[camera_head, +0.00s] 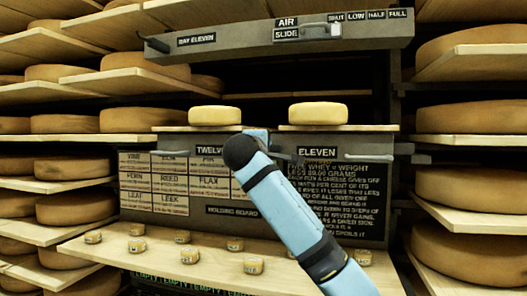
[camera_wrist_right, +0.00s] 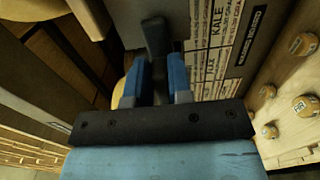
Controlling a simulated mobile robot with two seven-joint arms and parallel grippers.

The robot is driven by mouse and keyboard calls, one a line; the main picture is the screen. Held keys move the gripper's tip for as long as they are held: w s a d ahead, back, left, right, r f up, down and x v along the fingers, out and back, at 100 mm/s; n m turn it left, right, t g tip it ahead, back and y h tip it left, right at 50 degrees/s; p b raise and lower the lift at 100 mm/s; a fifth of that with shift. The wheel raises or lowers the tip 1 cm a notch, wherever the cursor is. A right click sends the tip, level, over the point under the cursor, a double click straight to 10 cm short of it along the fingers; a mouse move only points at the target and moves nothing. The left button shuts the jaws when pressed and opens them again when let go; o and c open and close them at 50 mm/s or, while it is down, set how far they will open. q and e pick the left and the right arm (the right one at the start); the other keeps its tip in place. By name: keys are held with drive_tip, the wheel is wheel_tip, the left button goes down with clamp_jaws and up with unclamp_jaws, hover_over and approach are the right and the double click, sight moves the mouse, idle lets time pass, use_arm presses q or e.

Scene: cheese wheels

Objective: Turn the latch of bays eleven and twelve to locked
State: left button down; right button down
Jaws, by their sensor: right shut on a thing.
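My right arm reaches up from the lower right in the head view. Its gripper (camera_wrist_right: 158,72), mostly hidden there behind the wrist, is between the plates marked TWELVE (camera_head: 213,145) and ELEVEN (camera_head: 317,152). In the right wrist view the blue fingers are shut on a dark grey lever, which appears to be the latch (camera_wrist_right: 153,34). My arm hides the latch's middle in the head view, so I cannot tell its setting. One pale cheese (camera_head: 214,116) sits above TWELVE and another (camera_head: 318,113) above ELEVEN. My left gripper is not in view.
A holding board (camera_head: 233,212) with name plates stands below the bays. Several small cheese pieces (camera_head: 253,265) lie on the shelf before it. An overhead beam (camera_head: 240,48) carries an AIR SLIDE control (camera_head: 334,30). Racks of large cheese wheels (camera_head: 468,198) flank both sides.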

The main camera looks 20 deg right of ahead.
drive_tip(key=shift+f, duration=0.1)
idle(0.3)
drive_tip(key=c, duration=1)
unclamp_jaws()
drive_tip(key=shift+c, duration=0.2)
drive_tip(key=b+v, duration=0.3)
drive_tip(key=v, duration=1.1)
